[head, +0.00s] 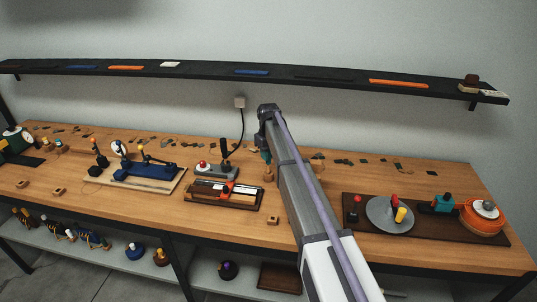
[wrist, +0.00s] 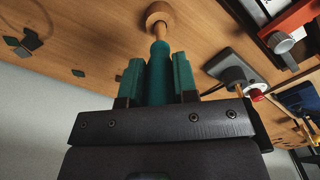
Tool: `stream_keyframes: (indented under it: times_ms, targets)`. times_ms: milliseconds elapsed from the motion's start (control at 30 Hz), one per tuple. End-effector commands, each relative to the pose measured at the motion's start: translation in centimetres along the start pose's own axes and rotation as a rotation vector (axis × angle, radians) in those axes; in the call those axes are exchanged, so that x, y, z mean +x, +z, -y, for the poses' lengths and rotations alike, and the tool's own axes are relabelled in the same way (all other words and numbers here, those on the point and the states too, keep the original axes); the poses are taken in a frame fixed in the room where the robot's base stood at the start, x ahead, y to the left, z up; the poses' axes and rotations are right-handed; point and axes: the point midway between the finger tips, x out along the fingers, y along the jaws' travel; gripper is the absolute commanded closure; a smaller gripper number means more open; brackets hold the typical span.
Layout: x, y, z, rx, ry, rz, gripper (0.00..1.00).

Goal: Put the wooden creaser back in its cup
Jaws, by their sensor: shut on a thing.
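My gripper (wrist: 158,72) is shut on the creaser (wrist: 158,68), which has a teal round handle and a pale wooden end. The handle sits between the two teal fingers. The wooden end points at a round wooden cup (wrist: 159,14) on the bench and overlaps it in the wrist view. I cannot tell whether the tip is inside the cup or just above it. In the head view my gripper (head: 266,156) points down over the small wooden cup (head: 269,175), beside my arm, which hides the bench to its right.
A small wooden block (head: 272,220) lies in front. A dark board (head: 349,221) with a grey disc is at right. Flat dark pieces lie along the back.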

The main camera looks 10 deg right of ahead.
Motion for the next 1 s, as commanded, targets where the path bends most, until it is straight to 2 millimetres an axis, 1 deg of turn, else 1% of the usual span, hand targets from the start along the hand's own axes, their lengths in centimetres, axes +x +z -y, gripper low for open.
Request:
stream_keyframes:
  times_ms: [33, 500, 667, 700, 900, 967, 1000]
  targets:
    - [0.3, 0.0, 0.0, 0.000, 0.000, 0.000, 1.00]
    - [1.7, 0.0, 0.0, 0.000, 0.000, 0.000, 1.00]
    - [1.8, 0.0, 0.0, 0.000, 0.000, 0.000, 1.00]
    - [1.7, 0.0, 0.0, 0.000, 0.000, 0.000, 0.69]
    - [1.7, 0.0, 0.0, 0.000, 0.000, 0.000, 0.50]
    - [1.7, 0.0, 0.0, 0.000, 0.000, 0.000, 0.44]
    - [1.7, 0.0, 0.0, 0.000, 0.000, 0.000, 0.43]
